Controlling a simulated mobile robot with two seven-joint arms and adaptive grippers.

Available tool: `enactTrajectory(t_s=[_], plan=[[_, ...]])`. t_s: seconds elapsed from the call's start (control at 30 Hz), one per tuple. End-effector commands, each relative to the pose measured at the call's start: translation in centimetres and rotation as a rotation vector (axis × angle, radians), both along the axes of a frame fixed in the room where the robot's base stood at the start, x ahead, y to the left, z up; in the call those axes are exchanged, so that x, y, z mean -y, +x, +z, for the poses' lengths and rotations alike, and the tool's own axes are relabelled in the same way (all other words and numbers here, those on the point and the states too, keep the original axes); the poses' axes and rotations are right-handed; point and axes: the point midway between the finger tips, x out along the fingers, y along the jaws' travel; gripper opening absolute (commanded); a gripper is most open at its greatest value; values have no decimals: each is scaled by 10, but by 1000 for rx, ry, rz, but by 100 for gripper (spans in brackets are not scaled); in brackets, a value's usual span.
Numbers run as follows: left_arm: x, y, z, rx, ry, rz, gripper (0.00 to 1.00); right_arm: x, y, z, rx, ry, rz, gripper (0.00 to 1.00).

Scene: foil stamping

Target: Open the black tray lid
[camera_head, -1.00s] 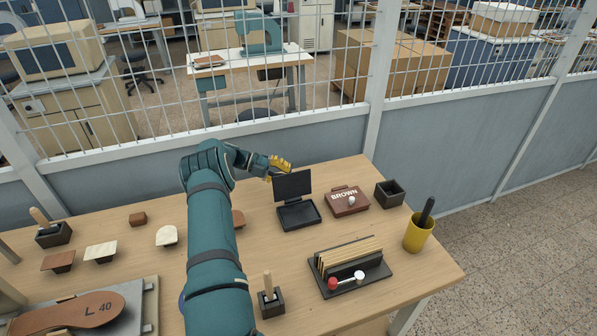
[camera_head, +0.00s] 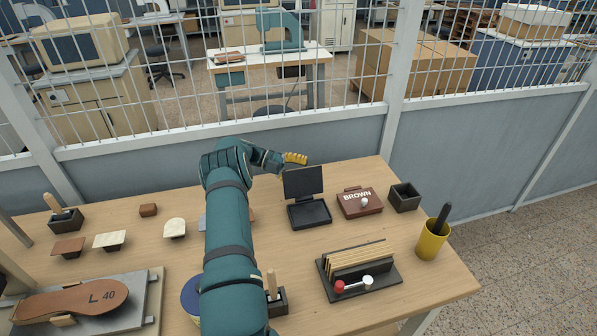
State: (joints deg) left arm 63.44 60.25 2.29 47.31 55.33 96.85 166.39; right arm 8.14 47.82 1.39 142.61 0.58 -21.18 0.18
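The black tray (camera_head: 310,214) sits toward the back of the wooden table, right of my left arm. Its black lid (camera_head: 303,181) stands up at the tray's back edge, so the tray is open. My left gripper (camera_head: 296,158), with yellow fingers, is just above and behind the lid's upper edge. A small gap seems to lie between them. The fingers look close together, but their opening cannot be made out at this size. My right gripper is out of view.
A brown box marked BROWN (camera_head: 359,203) and an open black box (camera_head: 405,198) stand right of the tray. A rack of thin boards (camera_head: 358,268) and a yellow cup (camera_head: 432,240) are in front. A mesh fence (camera_head: 340,125) runs behind the table.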

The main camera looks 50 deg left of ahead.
Motion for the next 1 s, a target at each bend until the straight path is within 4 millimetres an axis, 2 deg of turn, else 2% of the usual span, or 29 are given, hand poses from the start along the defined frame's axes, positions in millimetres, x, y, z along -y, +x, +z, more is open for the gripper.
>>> enactTrajectory(t_s=[0.33,0.73,0.9,1.0], plan=[[-3,-2,8,0,6,4,49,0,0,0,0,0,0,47],[-1,0,77,2,6,1,49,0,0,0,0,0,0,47],[0,0,96,1,4,2,49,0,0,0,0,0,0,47],[0,0,100,1,3,1,49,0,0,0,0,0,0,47]])
